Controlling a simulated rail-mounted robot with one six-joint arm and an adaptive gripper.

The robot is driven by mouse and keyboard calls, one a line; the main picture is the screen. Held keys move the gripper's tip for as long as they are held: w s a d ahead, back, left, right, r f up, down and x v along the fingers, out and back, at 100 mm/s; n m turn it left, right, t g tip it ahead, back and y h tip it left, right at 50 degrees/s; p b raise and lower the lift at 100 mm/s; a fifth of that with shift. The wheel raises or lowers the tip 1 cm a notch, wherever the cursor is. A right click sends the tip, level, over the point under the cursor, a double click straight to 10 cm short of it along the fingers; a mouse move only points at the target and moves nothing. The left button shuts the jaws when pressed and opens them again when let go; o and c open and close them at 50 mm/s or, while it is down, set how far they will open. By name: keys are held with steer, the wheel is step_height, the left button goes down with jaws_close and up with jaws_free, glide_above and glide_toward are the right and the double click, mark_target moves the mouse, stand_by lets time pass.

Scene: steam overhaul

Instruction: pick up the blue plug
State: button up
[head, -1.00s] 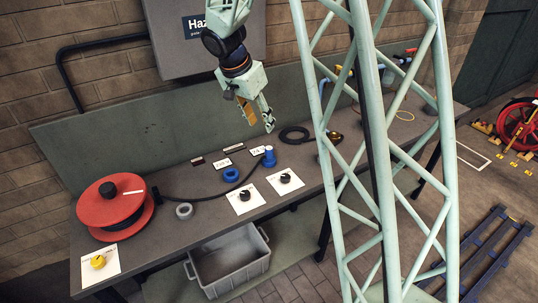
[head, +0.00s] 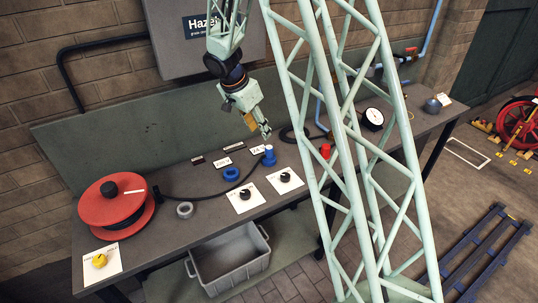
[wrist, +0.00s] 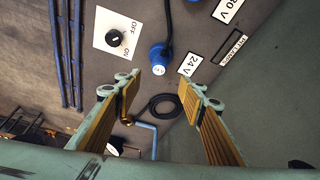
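The blue plug (head: 268,157) stands upright on the workbench (head: 205,210), beside a small white label reading 24 V. In the wrist view the blue plug (wrist: 157,56) has a pale end facing the camera, and a black cable runs up from beside it. My gripper (head: 258,128) hangs above and slightly left of the plug in the head view. In the wrist view my gripper (wrist: 163,80) is open and empty, its two yellow-padded fingers well apart. The plug shows beyond the fingertips, nearer the left finger, and is not touched.
A blue ring-shaped part (head: 231,174) lies left of the plug. Two switch cards (head: 286,180) lie in front. A red cable reel (head: 104,203) is at the left. A black cable coil (head: 292,135) and a gauge (head: 373,119) are to the right. A grey bin (head: 228,262) sits below.

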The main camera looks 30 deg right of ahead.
mark_target(269, 147)
steer(key=shift+x, duration=4.3)
steer(key=shift+f, duration=0.1)
steer(key=shift+p+x, duration=0.4)
steer(key=shift+x, duration=2.1)
steer(key=shift+s, duration=0.1)
steer(key=shift+c, duration=0.2)
steer(key=c, duration=1)
steer(key=shift+r, duration=0.2)
